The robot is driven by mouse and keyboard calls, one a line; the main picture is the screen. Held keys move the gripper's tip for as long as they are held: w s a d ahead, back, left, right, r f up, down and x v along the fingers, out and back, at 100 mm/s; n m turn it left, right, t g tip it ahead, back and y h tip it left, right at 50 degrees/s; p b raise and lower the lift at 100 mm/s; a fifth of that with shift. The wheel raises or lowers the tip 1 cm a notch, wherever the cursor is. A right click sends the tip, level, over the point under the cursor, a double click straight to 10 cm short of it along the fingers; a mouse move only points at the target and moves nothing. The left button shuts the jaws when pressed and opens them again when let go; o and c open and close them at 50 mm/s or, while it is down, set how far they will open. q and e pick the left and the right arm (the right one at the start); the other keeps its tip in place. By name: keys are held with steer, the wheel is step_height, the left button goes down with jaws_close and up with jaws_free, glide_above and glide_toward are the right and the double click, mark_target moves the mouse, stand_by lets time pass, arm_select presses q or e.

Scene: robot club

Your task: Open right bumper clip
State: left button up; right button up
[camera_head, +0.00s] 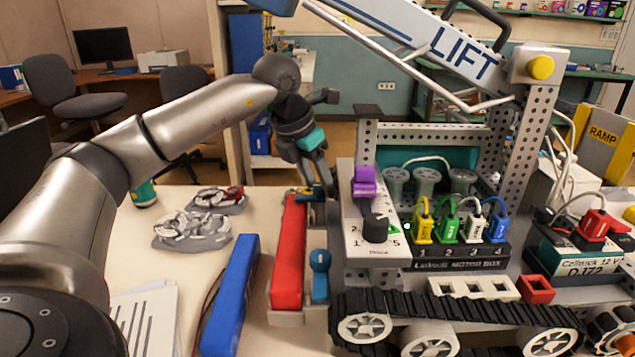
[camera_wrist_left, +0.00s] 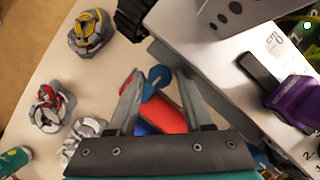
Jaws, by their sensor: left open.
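The right bumper clip (camera_wrist_left: 157,78) is a small blue lever with a rounded head, at the far end of the red bumper (camera_head: 289,252). My left gripper (camera_head: 318,187) is over that far end, fingers pointing down. In the left wrist view my left gripper (camera_wrist_left: 157,82) is open, with the clip's head showing between its fingertips. I cannot tell whether either finger touches it. In the head view the fingers partly hide this clip. My right gripper is not in view.
The tracked robot (camera_head: 455,318) stands close on the right, with a purple-capped switch panel (camera_head: 365,182) beside my gripper. A blue bar (camera_head: 231,295) lies left of the red bumper.

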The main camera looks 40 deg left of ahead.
arm_select(q)
jaws_close()
stand_by(0.4)
